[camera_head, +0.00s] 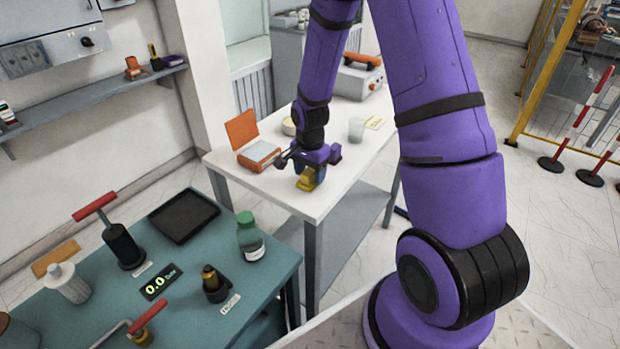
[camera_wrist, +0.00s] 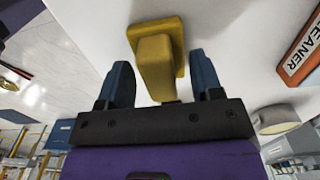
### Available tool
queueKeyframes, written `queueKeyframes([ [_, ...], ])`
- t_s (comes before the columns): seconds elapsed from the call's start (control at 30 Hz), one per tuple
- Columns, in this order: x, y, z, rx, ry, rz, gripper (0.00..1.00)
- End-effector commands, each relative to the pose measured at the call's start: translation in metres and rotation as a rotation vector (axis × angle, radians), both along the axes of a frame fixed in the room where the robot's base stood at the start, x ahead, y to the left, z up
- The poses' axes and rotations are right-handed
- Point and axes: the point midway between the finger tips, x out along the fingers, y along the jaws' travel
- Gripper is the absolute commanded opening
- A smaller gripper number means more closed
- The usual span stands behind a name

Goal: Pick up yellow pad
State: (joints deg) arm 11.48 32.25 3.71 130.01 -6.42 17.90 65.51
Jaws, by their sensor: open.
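The yellow pad (camera_wrist: 157,40) has a flat square base and a raised block-like handle. In the wrist view its handle (camera_wrist: 155,75) lies between the two blue fingers of my gripper (camera_wrist: 158,82). A gap shows on each side of the handle. In the head view the yellow pad (camera_head: 307,181) is on the white table (camera_head: 322,202), right under my gripper (camera_head: 311,170), which points down at it. My gripper is open around the handle. My gripper hides part of the pad in the head view.
An orange open box (camera_head: 257,153) stands left of my gripper. A clear cup (camera_head: 356,129) and an orange-handled case (camera_head: 358,78) are behind on the white table. A teal table (camera_head: 190,262) with a green-capped bottle (camera_head: 250,237) stands at the front left. The white table's near part is clear.

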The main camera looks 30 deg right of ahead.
Motion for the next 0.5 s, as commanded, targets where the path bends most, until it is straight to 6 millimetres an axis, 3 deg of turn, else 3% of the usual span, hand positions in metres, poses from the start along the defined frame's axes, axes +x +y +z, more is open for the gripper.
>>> queueKeyframes([
  [0.2,0.0000,0.0000,-0.0007,0.000,0.000,0.000,0.60],
  [0.43,0.0000,0.0000,-0.0005,0.000,0.000,0.000,0.09],
  [0.5,0.0000,0.0000,-0.0004,0.000,0.000,0.000,0.06],
])
